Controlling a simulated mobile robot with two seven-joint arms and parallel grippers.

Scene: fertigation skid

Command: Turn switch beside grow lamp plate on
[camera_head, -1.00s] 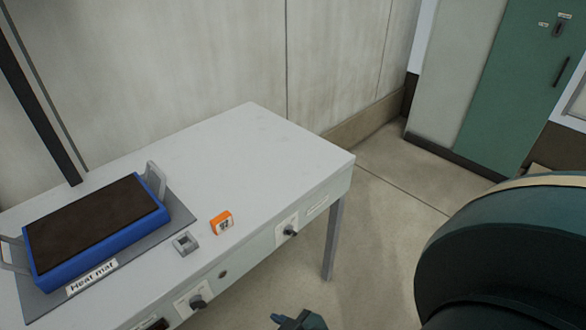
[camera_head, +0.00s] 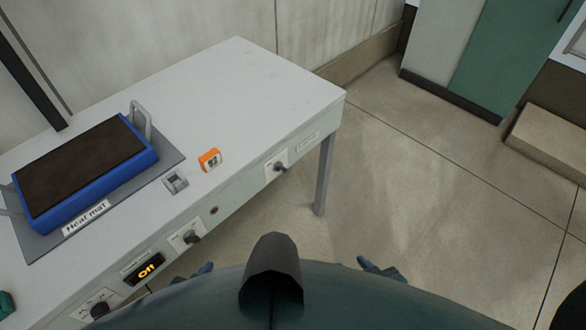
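No plate that I can read as grow lamp shows. The table's front panel has rotary knobs: a right one (camera_head: 280,167) beside a small unreadable plate (camera_head: 308,141), a middle one (camera_head: 191,237), and a lower left one (camera_head: 99,310). A display (camera_head: 148,268) between the lower two reads "Off". A small grey switch-like fitting (camera_head: 176,181) is on the tabletop. My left gripper (camera_head: 194,272) shows only partly near the front panel, below the middle knob. My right gripper (camera_head: 378,268) shows partly over the floor, away from the table. Finger openings are not clear on either.
The white table (camera_head: 240,85) carries a blue tray (camera_head: 100,190) with dark fill, labelled "Heat mat", and an orange block (camera_head: 209,160). A green cabinet (camera_head: 510,60) stands at the back right, with a pale low box (camera_head: 550,140) nearby. The floor right of the table is clear.

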